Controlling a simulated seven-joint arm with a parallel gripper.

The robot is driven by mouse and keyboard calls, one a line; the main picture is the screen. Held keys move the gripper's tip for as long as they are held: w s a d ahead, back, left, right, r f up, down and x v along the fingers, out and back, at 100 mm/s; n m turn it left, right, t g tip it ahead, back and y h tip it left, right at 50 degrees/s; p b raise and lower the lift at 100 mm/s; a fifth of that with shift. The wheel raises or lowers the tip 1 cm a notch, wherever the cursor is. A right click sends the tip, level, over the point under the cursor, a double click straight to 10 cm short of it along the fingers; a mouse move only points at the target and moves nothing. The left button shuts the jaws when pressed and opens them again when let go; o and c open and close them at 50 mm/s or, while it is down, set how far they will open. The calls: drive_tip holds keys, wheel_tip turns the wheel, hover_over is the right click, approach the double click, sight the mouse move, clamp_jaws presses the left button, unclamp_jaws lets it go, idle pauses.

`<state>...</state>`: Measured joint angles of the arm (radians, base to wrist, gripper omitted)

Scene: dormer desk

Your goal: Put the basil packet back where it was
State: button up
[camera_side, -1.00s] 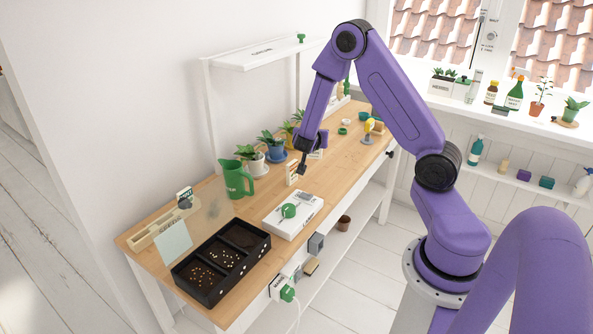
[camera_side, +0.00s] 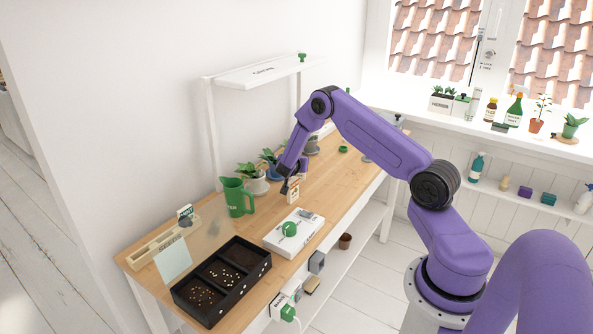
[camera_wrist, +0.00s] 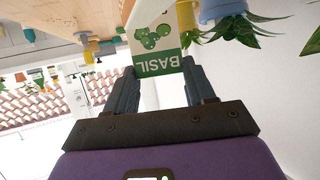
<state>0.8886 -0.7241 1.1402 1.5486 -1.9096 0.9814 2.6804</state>
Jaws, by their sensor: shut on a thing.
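The basil packet (camera_wrist: 155,45) is a pale card with a green band, the word BASIL and a green leaf picture. In the wrist view it is between the finger ends of my gripper (camera_wrist: 157,85), its lettering upside down. In the side view a small cream packet (camera_side: 293,193) stands upright at my gripper (camera_side: 287,187), low over the middle of the desk. My gripper is shut on it. I cannot tell whether its lower edge touches the desk.
A green jug (camera_side: 237,197) and potted plants (camera_side: 248,171) stand along the wall side. A white box with a green round item (camera_side: 290,229) and a black seed tray (camera_side: 228,298) lie nearer. Bare desk (camera_side: 335,178) shows right of my gripper.

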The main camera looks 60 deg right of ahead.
drive_tip(key=shift+w+d+f, duration=0.1)
drive_tip(key=shift+w+f, duration=0.05)
drive_tip(key=shift+f, duration=0.85)
drive_tip(key=shift+w+d+f, duration=0.1)
drive_tip(key=shift+w+f, duration=0.05)
drive_tip(key=shift+f, duration=0.8)
drive_tip(key=shift+f, duration=0.15)
drive_tip(key=o, duration=1)
